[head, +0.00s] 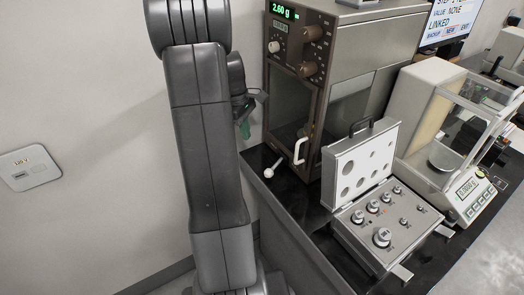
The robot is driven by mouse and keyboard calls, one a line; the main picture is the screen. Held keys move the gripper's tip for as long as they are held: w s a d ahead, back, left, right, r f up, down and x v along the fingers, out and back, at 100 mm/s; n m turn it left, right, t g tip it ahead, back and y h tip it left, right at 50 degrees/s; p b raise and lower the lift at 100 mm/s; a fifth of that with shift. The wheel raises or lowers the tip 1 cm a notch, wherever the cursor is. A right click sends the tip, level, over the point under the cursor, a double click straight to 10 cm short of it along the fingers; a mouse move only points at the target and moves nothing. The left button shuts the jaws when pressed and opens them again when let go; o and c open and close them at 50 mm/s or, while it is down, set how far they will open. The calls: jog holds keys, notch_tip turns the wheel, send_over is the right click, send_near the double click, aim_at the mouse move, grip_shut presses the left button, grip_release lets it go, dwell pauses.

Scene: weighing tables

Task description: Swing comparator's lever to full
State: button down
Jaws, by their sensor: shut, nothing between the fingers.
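The comparator (345,45) is a tall cabinet with a brown front, a dark window and a green display reading about 2.60 g. A short white lever with a round end (271,169) sticks out low at its front left, above the black bench top. A white curved handle (299,151) is on the front's right edge. My gripper (256,98) is shut and empty, left of the comparator's front and above the white lever. It is largely hidden behind my arm and touches nothing that I can see. A green piece shows just below it.
An open weight case (352,222) with several metal weights stands in front of the comparator on the black bench (290,213). A white balance (420,95) with a glass shield is to the right, and a screen (453,22) behind. A wall plate (30,168) is at left.

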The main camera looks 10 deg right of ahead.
send_near(267, 171)
jog(key=w+a+f, duration=0.3)
jog(key=f, duration=0.3)
jog(key=s+d, duration=0.1)
jog(key=d+f+p, duration=0.1)
jog(key=shift+s+d, duration=0.3)
jog(key=shift+s, duration=0.05)
jog(key=shift+s+d+f, duration=0.15)
jog(key=shift+d+f, duration=0.05)
jog(key=shift+f, duration=0.05)
jog(key=shift+s+d+n, duration=0.25)
jog(key=shift+s+n, duration=0.2)
jog(key=shift+n, duration=0.05)
jog(key=shift+s+d, duration=0.4)
jog(key=shift+s, duration=0.1)
